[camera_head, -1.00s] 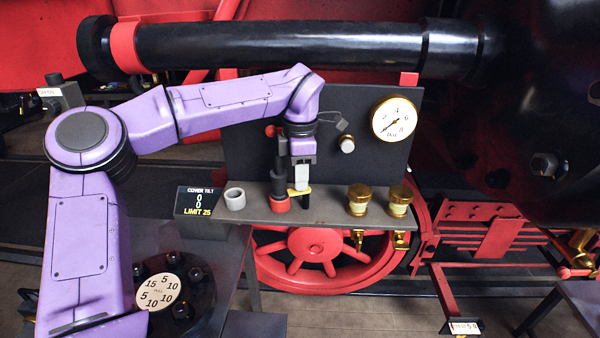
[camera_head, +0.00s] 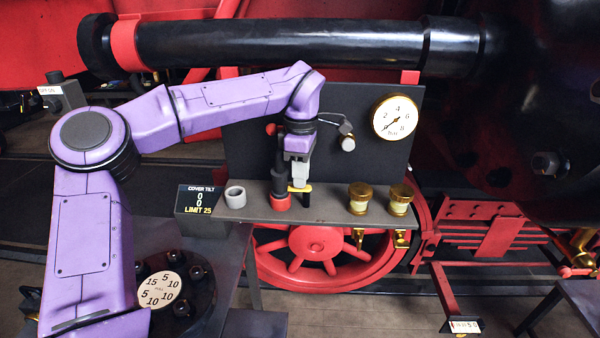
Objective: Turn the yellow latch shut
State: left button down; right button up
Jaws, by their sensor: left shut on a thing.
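The yellow latch (camera_head: 307,188) is a small piece at the shelf's middle, just right of a black post with a red base. My left gripper (camera_head: 298,184) points down from above and is shut on the latch. Its grey fingers hide part of the latch, so I cannot tell the latch's exact angle. My right gripper is not in view.
The grey shelf (camera_head: 330,211) also bears a grey ring (camera_head: 235,197), the red-based post (camera_head: 280,201) and two brass-capped jars (camera_head: 360,198). A dark panel with a dial gauge (camera_head: 394,117) stands behind. A tilt display (camera_head: 199,200) reads 0, 0, limit 25.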

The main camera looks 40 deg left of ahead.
pick_arm(q)
jog(key=shift+d+f, duration=0.1)
jog(key=c, duration=1.3)
grip_release()
jog(key=shift+c, duration=0.2)
jog(key=shift+w+d, duration=0.1)
jog(key=shift+d, duration=0.05)
jog(key=shift+r, duration=0.45)
notch_tip(320, 180, up, 10)
jog(key=shift+f+b, duration=0.15)
jog(key=shift+b, duration=0.15)
